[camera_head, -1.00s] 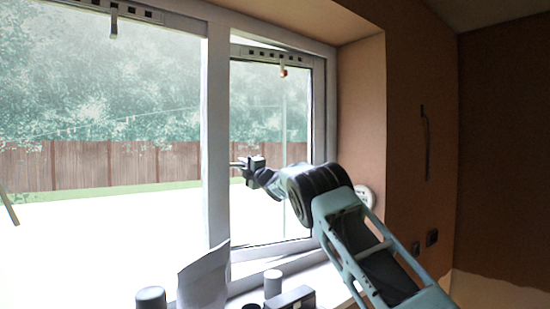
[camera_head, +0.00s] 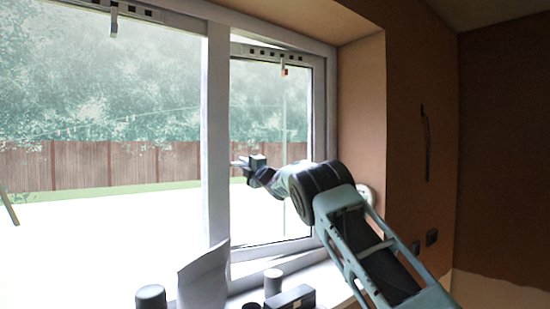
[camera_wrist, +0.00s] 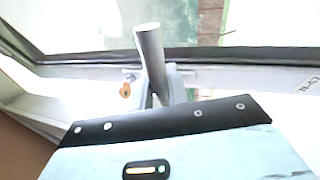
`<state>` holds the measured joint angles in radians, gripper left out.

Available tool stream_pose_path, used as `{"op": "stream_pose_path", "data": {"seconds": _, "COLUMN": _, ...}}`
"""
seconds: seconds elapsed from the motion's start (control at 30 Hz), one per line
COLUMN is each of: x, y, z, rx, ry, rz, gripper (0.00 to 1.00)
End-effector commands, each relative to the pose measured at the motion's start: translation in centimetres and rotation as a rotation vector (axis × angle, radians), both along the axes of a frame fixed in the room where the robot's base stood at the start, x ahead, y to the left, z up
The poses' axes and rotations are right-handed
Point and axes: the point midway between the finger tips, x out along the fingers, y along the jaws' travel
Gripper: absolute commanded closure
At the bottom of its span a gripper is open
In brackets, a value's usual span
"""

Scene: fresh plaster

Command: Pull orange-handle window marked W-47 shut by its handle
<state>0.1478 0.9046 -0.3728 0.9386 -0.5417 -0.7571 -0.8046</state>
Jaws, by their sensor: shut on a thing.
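The window sash (camera_head: 312,110) is the right-hand pane, standing slightly ajar in its white frame. My gripper (camera_head: 240,163) is at its left edge, beside the middle post. In the wrist view a grey bar-like handle (camera_wrist: 150,55) rises between my gripper's fingers (camera_wrist: 165,92), which are shut on it. A small orange piece (camera_wrist: 125,90) sits beside the handle. A partly cut-off label (camera_wrist: 305,82) is on the white rail at right; its end reads 47. The handle's lower part is hidden by my gripper.
A fixed pane (camera_head: 110,120) fills the left. On the sill stand a dark-grey cylinder (camera_head: 151,298), a pale upright sheet or bag (camera_head: 204,280), a smaller cylinder (camera_head: 273,283) and a dark box (camera_head: 292,298). The brown side wall (camera_head: 362,120) is close right of my arm.

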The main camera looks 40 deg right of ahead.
Motion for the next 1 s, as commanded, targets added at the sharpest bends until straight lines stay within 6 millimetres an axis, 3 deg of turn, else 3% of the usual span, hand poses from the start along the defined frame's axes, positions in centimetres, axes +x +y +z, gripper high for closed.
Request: {"op": "stream_pose_path", "data": {"seconds": 1.0, "x": -3.9, "y": -0.8, "z": 0.0, "rx": -0.001, "ry": -0.002, "rz": 0.089, "gripper": 1.00}}
